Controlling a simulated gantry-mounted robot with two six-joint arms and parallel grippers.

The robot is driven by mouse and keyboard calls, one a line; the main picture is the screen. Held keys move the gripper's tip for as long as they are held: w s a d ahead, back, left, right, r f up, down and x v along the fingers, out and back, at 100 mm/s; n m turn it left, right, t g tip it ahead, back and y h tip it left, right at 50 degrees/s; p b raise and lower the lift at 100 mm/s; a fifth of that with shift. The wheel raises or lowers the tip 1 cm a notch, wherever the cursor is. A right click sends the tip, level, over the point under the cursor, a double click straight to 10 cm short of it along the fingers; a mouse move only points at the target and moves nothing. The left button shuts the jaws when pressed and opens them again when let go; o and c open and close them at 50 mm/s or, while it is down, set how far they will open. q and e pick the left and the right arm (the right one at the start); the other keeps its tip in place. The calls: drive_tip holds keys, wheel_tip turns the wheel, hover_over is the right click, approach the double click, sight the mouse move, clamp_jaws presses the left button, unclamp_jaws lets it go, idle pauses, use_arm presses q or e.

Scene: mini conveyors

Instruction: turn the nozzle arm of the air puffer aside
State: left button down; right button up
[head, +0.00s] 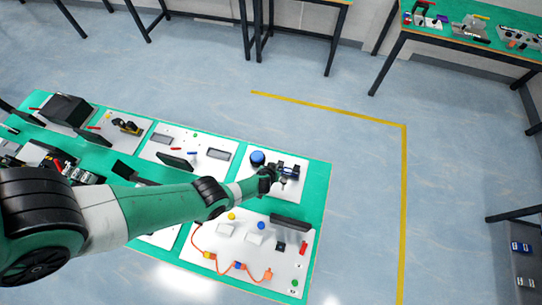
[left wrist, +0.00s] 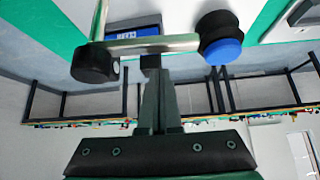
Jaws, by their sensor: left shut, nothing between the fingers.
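The air puffer (head: 288,168) is a small dark and blue device on a white panel at the far right end of the table in the head view. In the left wrist view its nozzle arm (left wrist: 160,43) is a silver bar with a black cylinder (left wrist: 95,63) at its left end. A blue-topped black knob (left wrist: 221,40) stands at the bar's right end. My left gripper (head: 270,178) is right beside the puffer. In the left wrist view its fingers (left wrist: 151,66) are shut and empty, with their tips at the bar; I cannot tell whether they touch it.
A blue box (left wrist: 132,32) with lettering lies behind the bar. The green table (head: 318,195) carries several white panels with small parts. A panel with an orange cable (head: 240,266) lies on the near side. Open floor (head: 360,190) is to the right.

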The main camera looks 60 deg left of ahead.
use_arm(q)
drive_tip(key=p+v, duration=0.2)
drive_tip(key=p, duration=0.1)
drive_tip(key=p+v, duration=0.6)
drive_tip(key=shift+w+a+r, duration=0.15)
drive_tip(key=shift+a+r, duration=0.1)
drive_tip(key=shift+r, duration=0.2)
drive_tip(key=shift+s+d+r+b, duration=0.35)
drive_tip(key=shift+s+d+b, duration=0.1)
drive_tip(key=shift+s+b, duration=0.1)
drive_tip(key=shift+w, duration=0.1)
